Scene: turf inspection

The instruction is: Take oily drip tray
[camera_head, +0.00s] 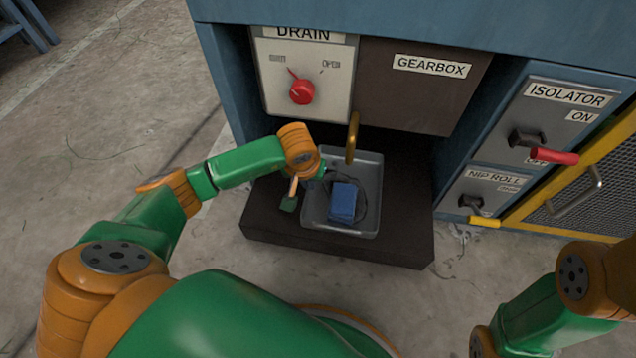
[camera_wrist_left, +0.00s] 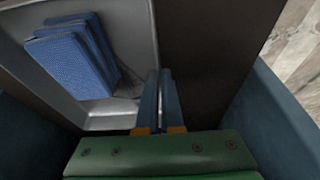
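The drip tray (camera_head: 371,185) is a grey, open rectangular tray under the gearbox, with a dark oily smear inside. A blue textured pad stack (camera_head: 342,202) lies in it. In the left wrist view, the tray (camera_wrist_left: 142,60) and blue pads (camera_wrist_left: 75,55) are at the upper left. My left gripper (camera_head: 299,190) is at the tray's left side in the head view, its fingertips hard to make out. In the left wrist view, its blue fingers (camera_wrist_left: 160,80) are close together, with the tray's side rim between them. My right gripper is out of view; only part of its arm shows.
The tray rests on a dark ledge (camera_head: 400,246) inside a blue cabinet. A brass spout (camera_head: 352,138) hangs over its back. Above are the drain panel with a red knob (camera_head: 302,91) and the gearbox cover (camera_head: 408,95). The isolator panel (camera_head: 550,118) is at right. Floor is clear at left.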

